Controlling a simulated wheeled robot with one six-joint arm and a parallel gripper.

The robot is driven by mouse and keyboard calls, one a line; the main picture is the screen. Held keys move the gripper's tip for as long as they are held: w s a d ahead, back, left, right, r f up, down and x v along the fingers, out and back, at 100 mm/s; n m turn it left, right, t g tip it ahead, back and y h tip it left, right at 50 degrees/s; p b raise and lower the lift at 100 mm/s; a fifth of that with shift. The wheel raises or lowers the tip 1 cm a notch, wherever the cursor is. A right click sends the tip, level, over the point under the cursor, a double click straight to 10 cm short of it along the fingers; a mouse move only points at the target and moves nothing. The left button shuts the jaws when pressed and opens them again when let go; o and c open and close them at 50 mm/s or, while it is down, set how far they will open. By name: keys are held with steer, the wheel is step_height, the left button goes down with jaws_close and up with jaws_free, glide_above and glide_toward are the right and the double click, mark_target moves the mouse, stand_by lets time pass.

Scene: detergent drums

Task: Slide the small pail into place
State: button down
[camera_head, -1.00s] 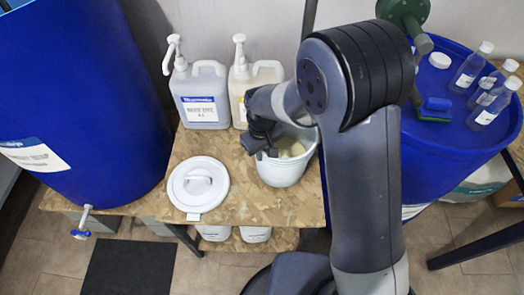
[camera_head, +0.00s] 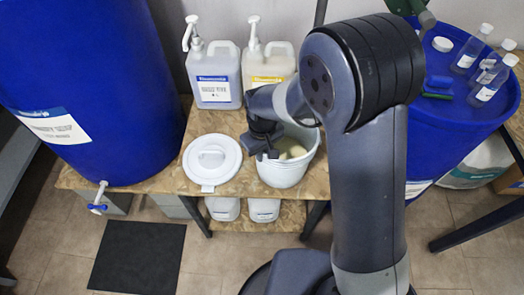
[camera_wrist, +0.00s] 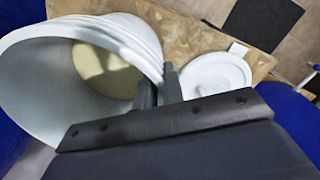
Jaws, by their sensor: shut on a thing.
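The small white pail (camera_head: 285,175) is at the front of the wooden table (camera_head: 165,178), close to its front edge. It holds a pale cream content. My gripper (camera_head: 266,153) is shut on the pail's rim at its left side. In the wrist view, the fingers (camera_wrist: 160,88) pinch the wall of the pail (camera_wrist: 25,75), whose open mouth and pale inside (camera_wrist: 105,75) show. I cannot tell whether the pail's base touches the table. My arm hides the table to its right.
A white lid (camera_head: 212,160) lies just left of the pail. Two pump jugs, blue-labelled (camera_head: 215,75) and yellow-labelled (camera_head: 268,65), stand behind. A dark mat (camera_head: 138,255) lies on the floor.

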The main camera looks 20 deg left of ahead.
steer(key=shift+s, duration=0.2)
steer(key=c, duration=1.5)
jaws_free()
steer(key=shift+o, duration=0.2)
steer(key=shift+w+r, duration=0.1)
steer(key=shift+r, duration=0.05)
step_height(320, 180, up, 10)
steer(key=shift+r, duration=0.25)
step_height(320, 180, down, 11)
steer(key=shift+r, duration=0.1)
